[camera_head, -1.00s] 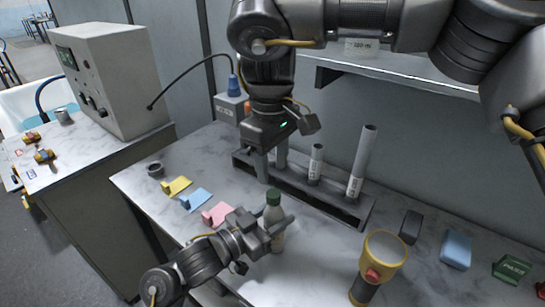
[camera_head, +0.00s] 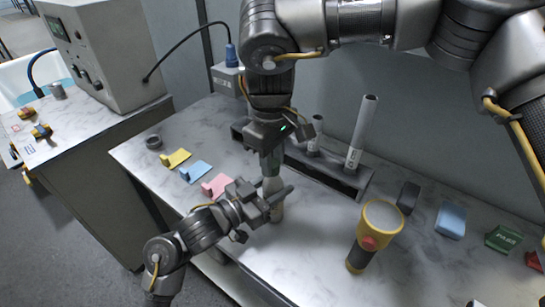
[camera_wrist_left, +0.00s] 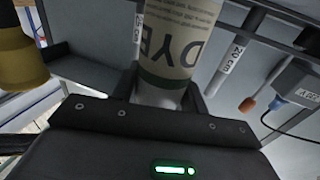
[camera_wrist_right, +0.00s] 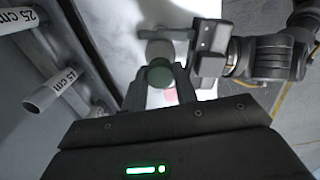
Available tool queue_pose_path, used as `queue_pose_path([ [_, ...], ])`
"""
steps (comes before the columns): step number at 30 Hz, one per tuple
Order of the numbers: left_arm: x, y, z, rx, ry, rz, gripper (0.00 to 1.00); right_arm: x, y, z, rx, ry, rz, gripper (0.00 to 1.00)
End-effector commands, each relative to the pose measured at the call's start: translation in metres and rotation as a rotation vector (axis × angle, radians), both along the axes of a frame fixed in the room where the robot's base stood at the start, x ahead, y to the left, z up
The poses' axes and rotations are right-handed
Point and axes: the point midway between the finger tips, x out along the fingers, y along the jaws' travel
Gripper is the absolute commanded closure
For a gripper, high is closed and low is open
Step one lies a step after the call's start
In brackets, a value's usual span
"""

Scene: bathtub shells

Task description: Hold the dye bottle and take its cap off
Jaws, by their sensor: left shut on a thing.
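The dye bottle (camera_head: 277,212) stands upright near the front edge of the marble-topped counter. My left gripper (camera_head: 275,199) is shut around its body; the left wrist view shows the bottle's label (camera_wrist_left: 178,32) reading "DYE" between the fingers. The green cap (camera_wrist_right: 160,72) is on top of the bottle. My right gripper (camera_head: 270,166) points straight down over the bottle, its fingers on either side of the cap. In the right wrist view the fingers (camera_wrist_right: 160,88) look open with small gaps beside the cap; contact cannot be made out.
A dark rack (camera_head: 342,182) with upright labelled tubes (camera_head: 362,132) stands just behind. A yellow-and-black torch (camera_head: 367,240) is to the right. Pink (camera_head: 217,186), blue (camera_head: 195,171) and yellow (camera_head: 176,158) pieces lie to the left. The counter between bottle and torch is clear.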

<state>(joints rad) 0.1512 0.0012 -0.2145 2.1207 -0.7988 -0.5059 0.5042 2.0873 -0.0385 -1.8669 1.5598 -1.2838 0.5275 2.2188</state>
Motion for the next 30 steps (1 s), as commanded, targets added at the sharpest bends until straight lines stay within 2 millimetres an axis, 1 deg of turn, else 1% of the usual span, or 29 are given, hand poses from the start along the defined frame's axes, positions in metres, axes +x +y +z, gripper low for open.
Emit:
queue_pose_path([
  [1,0.0,0.0,0.0005,-0.001,-0.001,0.0,1.0,0.0002,-0.0001,0.0002,-0.001,-0.001,0.0,0.78],
  [6,-0.0001,-0.0001,0.0005,-0.001,-0.001,0.0,1.0,0.0003,-0.0002,0.0003,-0.001,-0.001,-0.001,1.0],
  [8,-0.0001,-0.0001,0.0006,0.0,-0.001,0.0,1.0,0.0003,-0.0002,0.0003,-0.001,-0.001,0.004,1.0],
  [11,-0.0001,-0.0001,0.0006,0.0,-0.001,0.0,1.0,0.0004,-0.0001,0.0004,0.0,0.001,0.074,1.0],
  [14,-0.0001,-0.0001,0.0006,-0.001,-0.002,0.0,1.0,0.0005,-0.0001,0.0004,0.001,0.005,0.255,1.0],
  [30,-0.0005,-0.0002,0.0006,0.0,-0.003,-0.001,1.0,0.0016,-0.0005,0.0015,0.002,0.029,1.627,1.0],
])
